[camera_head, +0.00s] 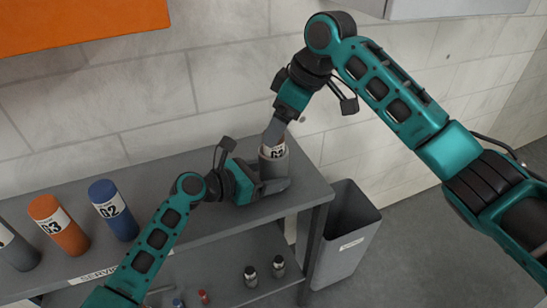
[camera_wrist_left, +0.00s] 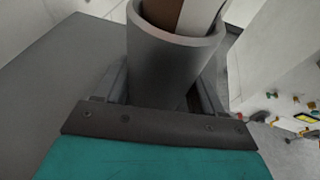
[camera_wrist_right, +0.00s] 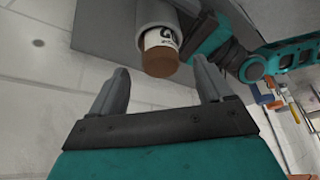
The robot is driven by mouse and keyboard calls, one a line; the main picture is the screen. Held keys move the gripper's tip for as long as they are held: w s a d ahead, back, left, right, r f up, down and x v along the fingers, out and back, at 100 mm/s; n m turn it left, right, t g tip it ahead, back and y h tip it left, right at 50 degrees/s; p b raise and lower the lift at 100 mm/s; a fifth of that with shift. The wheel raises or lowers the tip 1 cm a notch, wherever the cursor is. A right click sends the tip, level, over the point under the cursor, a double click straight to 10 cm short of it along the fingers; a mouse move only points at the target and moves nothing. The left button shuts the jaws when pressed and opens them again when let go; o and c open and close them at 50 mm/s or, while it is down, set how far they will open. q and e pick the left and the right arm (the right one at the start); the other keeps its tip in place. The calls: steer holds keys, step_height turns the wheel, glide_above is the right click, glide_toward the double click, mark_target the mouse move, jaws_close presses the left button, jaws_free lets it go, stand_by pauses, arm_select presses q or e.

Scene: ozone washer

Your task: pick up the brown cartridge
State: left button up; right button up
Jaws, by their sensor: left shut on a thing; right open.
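The brown cartridge (camera_wrist_right: 160,61) with a white label stands in a grey cup (camera_head: 272,170) at the right end of the shelf top; its lower part is hidden inside. The cartridge also shows at the top of the left wrist view (camera_wrist_left: 162,12). My left gripper (camera_head: 268,187) is shut on the cup (camera_wrist_left: 170,70), one finger on each side. My right gripper (camera_wrist_right: 160,75) is open and empty, just above the cartridge, which appears between and beyond its fingertips. In the head view the right gripper (camera_head: 274,132) partly covers the cartridge.
A blue cartridge (camera_head: 113,209), an orange one (camera_head: 59,225) and a grey one (camera_head: 16,248) stand at the left of the shelf top (camera_head: 150,190). Small bottles (camera_head: 264,272) stand on the lower shelf. A grey bin (camera_head: 346,235) stands at right; a wall is behind.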

mark_target(278, 151)
steer(key=x, duration=0.4)
steer(key=shift+a+f, duration=0.15)
steer(key=shift+c, duration=0.4)
jaws_close()
